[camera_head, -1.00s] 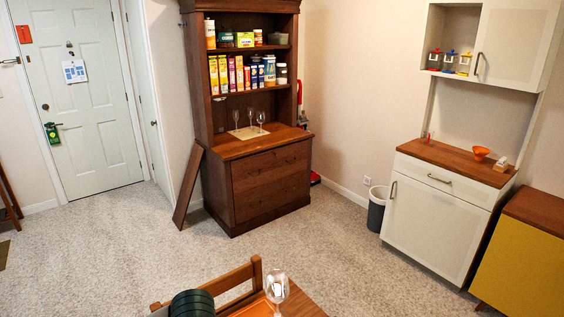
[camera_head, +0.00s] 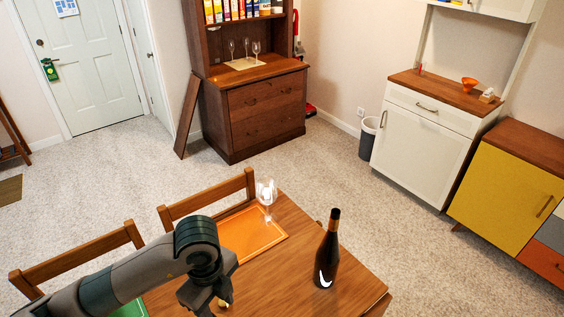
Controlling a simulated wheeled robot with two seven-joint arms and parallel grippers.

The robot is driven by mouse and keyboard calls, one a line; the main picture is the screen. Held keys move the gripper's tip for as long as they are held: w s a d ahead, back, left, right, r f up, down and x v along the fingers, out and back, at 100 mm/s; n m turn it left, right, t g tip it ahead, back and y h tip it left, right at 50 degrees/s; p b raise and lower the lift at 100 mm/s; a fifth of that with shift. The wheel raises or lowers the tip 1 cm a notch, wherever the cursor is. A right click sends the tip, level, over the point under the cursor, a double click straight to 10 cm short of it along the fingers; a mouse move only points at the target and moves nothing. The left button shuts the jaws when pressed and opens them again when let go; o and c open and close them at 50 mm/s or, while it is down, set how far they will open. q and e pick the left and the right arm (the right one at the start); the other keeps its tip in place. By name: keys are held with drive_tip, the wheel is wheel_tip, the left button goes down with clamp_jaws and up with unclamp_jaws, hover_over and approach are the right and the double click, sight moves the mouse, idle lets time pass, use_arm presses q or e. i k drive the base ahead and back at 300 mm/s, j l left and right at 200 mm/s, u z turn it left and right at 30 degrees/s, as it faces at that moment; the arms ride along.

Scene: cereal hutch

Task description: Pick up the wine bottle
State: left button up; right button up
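The dark wine bottle (camera_head: 327,256) stands upright near the right side of the wooden dining table (camera_head: 281,272). My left arm comes in from the lower left over the table. My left gripper (camera_head: 222,303) hangs at the end of it, to the left of the bottle and apart from it. Its fingers are mostly hidden or cut off at the bottom edge. My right gripper is out of view.
A wine glass (camera_head: 266,193) stands by an orange tray (camera_head: 251,233) on the table. A green mat (camera_head: 128,309) is partly under my arm. Wooden chairs (camera_head: 208,195) line the far side. The carpet (camera_head: 300,160) beyond is clear.

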sight(328, 256)
drive_tip(key=k+l, duration=0.25)
drive_tip(key=k, duration=0.25)
drive_tip(key=k+l, duration=0.25)
drive_tip(key=k, duration=0.25)
